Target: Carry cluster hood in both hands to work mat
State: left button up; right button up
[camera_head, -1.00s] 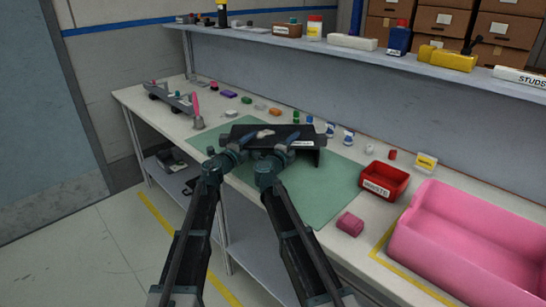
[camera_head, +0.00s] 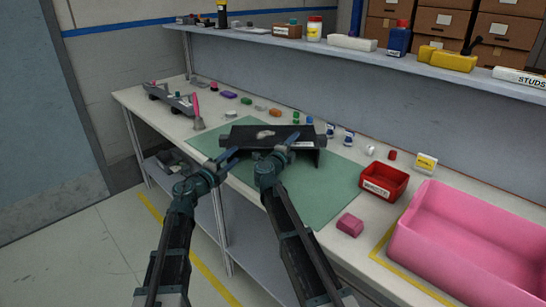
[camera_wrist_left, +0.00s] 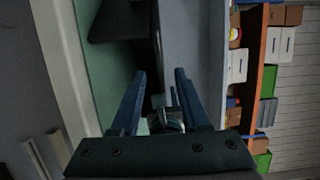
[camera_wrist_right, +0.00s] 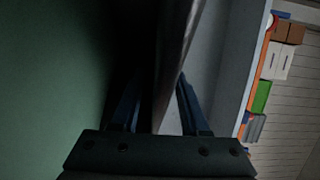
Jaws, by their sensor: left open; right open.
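The cluster hood (camera_head: 250,140), a wide black piece, rests on the green work mat (camera_head: 318,195) toward its back part. A pale patch shows on its top. My left gripper (camera_head: 229,157) is open at the hood's left front; in the left wrist view the dark hood (camera_wrist_left: 120,22) shows ahead and to the left of the fingers (camera_wrist_left: 160,82). My right gripper (camera_head: 284,146) is open at the hood's front right. In the right wrist view, a dark edge of the hood (camera_wrist_right: 172,60) runs between the open fingers (camera_wrist_right: 158,88); contact cannot be told.
A red waste bin (camera_head: 384,182), a pink block (camera_head: 350,224) and a large pink tub (camera_head: 470,245) stand to the right. Several small coloured parts lie behind the hood. A grey fixture (camera_head: 172,100) stands at the far left. The front of the mat is clear.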

jog(key=v, duration=1.2)
